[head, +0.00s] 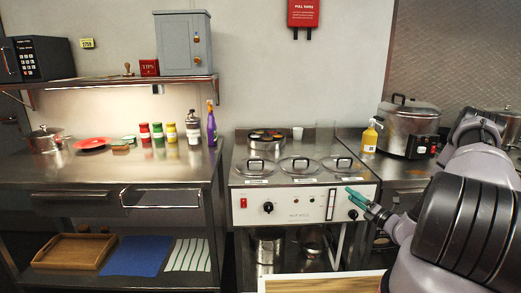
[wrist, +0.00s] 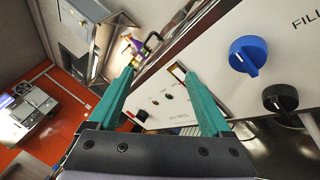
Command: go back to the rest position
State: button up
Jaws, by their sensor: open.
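My gripper (head: 358,198) is in front of the right end of the hot well's white control panel (head: 290,206) in the head view. In the wrist view its two teal fingers (wrist: 158,75) are spread apart with nothing between them. A blue knob (wrist: 248,55) and a black knob (wrist: 280,97) on the panel lie right of the fingers, apart from them. In the head view a black knob (head: 353,214) shows just below the gripper; the blue knob is not clear there. My arm fills the lower right.
The hot well has several lidded pots (head: 300,165) on top. A yellow bottle (head: 370,137) and a large steel cooker (head: 408,128) stand at the right. A wooden-edged surface (head: 320,284) is at the bottom front. The left steel counter (head: 100,172) holds jars and a pot.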

jog(key=s+a+r+n+g+y, duration=0.1)
jog(key=s+a+r+n+g, duration=0.2)
jog(key=a+r+n+g, duration=0.35)
jog(key=s+a+r+n+g+y, duration=0.1)
jog(key=s+a+r+n+g, duration=0.2)
jog(key=r+n, duration=0.55)
jog(key=s+a+r+n+g+y, duration=0.1)
jog(key=s+a+r+n+g, duration=0.3)
jog(key=r, duration=0.6)
jog(key=s+r+n+t+h, duration=0.4)
jog(key=s+r+n+h, duration=0.7)
jog(key=s+r+n, duration=0.5)
jog(key=s+r, duration=0.3)
jog(key=s, duration=0.2)
jog(key=shift+d+n+h, duration=0.4)
jog(key=shift+r, duration=0.1)
